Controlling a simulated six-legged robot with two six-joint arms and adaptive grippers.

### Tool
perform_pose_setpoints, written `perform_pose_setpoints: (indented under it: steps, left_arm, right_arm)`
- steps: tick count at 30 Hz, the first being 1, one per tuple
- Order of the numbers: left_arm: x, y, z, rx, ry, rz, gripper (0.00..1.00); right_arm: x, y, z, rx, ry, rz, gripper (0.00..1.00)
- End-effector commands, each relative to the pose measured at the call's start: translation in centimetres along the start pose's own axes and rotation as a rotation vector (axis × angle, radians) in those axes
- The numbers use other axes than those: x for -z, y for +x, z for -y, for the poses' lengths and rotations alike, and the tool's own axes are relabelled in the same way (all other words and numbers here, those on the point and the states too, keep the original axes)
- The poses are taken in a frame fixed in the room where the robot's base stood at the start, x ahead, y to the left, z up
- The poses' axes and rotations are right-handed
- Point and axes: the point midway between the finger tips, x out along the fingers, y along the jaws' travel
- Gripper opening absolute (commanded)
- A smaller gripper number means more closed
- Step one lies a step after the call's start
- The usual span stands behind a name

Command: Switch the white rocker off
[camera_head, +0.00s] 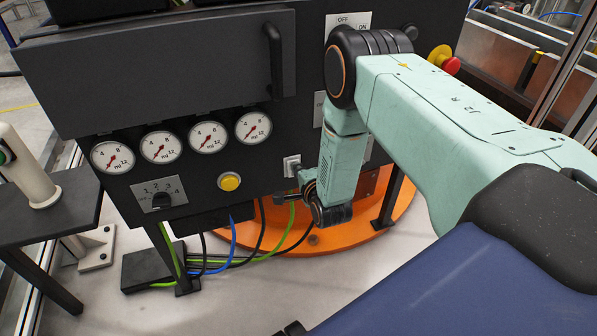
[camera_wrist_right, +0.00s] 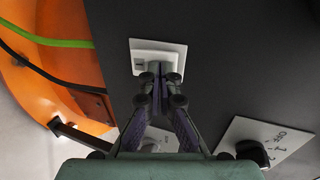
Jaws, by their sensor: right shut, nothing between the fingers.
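The white rocker (camera_head: 292,166) sits on a small white plate low on the dark front panel, right of the yellow button. In the right wrist view the rocker's plate (camera_wrist_right: 143,50) is straight ahead of the fingers, which hide part of it. My right gripper (camera_head: 291,194) is shut and empty, with its fingertips just below the rocker in the head view. In the wrist view the shut fingertips (camera_wrist_right: 158,72) overlap the lower part of the plate. I cannot tell whether they touch it, or which way the rocker is tipped. My left gripper is out of view.
A yellow button (camera_head: 229,182), a rotary selector (camera_head: 160,197) and several gauges (camera_head: 161,147) lie left of the rocker. A red emergency stop (camera_head: 450,66) is at the upper right. Cables (camera_head: 233,245) hang beneath the panel above an orange base (camera_head: 340,240).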

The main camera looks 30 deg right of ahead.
Motion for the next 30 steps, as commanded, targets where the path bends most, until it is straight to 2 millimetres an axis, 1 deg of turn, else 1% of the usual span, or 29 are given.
perform_pose_setpoints:
  steps: [9,30]
  left_arm:
    - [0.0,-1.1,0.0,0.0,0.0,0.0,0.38]
    - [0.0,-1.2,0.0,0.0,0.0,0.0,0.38]
  right_arm:
    - [0.0,-0.5,1.4,0.002,0.0,0.0,0.0]
    - [-0.1,-0.6,1.6,0.002,0.0,0.001,0.0]
